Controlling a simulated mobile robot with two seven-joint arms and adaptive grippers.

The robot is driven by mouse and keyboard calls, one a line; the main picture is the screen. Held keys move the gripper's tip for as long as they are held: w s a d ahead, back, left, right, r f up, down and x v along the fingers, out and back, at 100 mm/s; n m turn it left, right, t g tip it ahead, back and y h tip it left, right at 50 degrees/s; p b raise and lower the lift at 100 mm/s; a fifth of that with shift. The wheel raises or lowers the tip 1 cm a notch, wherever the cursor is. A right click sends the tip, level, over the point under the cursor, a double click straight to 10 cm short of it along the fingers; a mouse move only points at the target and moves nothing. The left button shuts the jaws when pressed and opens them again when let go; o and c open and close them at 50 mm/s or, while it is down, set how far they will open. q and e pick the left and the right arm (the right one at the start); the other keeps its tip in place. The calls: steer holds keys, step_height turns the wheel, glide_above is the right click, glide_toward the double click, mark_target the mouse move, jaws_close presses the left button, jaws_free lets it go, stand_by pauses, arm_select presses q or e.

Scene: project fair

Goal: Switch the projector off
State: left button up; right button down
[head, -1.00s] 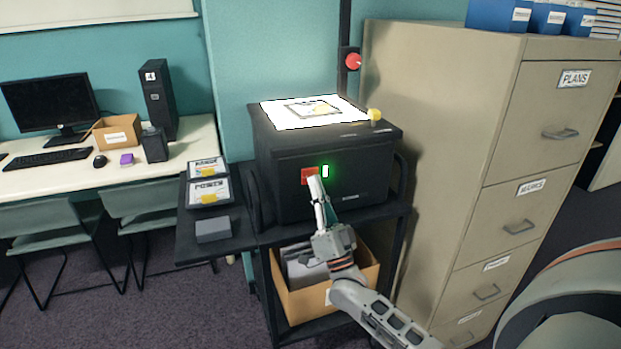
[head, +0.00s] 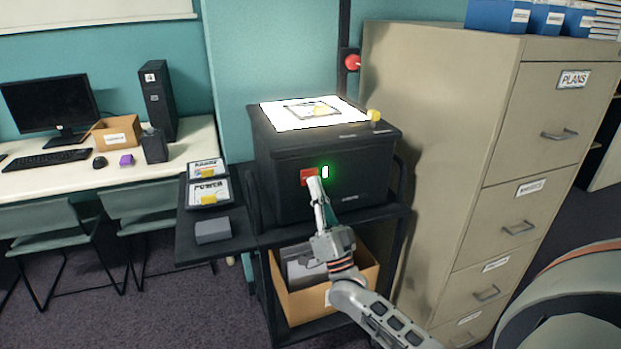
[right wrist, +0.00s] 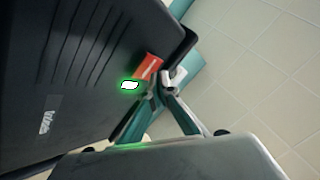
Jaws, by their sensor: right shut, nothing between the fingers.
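The projector (head: 285,200) is a black box on a black cart, with its bright white top stage lit. A red switch (head: 308,177) is on its front face, with a glowing green light (head: 325,172) just to the right. My right gripper (head: 316,184) is shut and empty, its fingertips at the lower edge of the red switch. In the right wrist view the red switch (right wrist: 148,66) and lit green light (right wrist: 129,85) sit close to the fingertips (right wrist: 165,82); I cannot tell for certain whether they touch. My left gripper is not in view.
A beige filing cabinet (head: 440,150) stands close on the right. A side shelf (head: 190,240) on the left holds labelled cards and a grey block. A cardboard box (head: 300,300) sits on the cart's lower shelf. A desk (head: 190,150) with a computer is at left.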

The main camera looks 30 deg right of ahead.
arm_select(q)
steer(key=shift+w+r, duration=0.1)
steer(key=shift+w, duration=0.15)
arm_select(e)
steer(key=shift+w, duration=0.1)
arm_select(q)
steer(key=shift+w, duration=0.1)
arm_select(e)
steer(key=shift+w+d, duration=0.1)
steer(key=shift+w, duration=0.25)
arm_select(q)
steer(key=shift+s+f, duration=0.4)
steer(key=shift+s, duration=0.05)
arm_select(e)
steer(key=shift+w, duration=0.15)
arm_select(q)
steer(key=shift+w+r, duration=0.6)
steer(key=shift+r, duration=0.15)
arm_select(e)
steer(key=shift+s, duration=0.6)
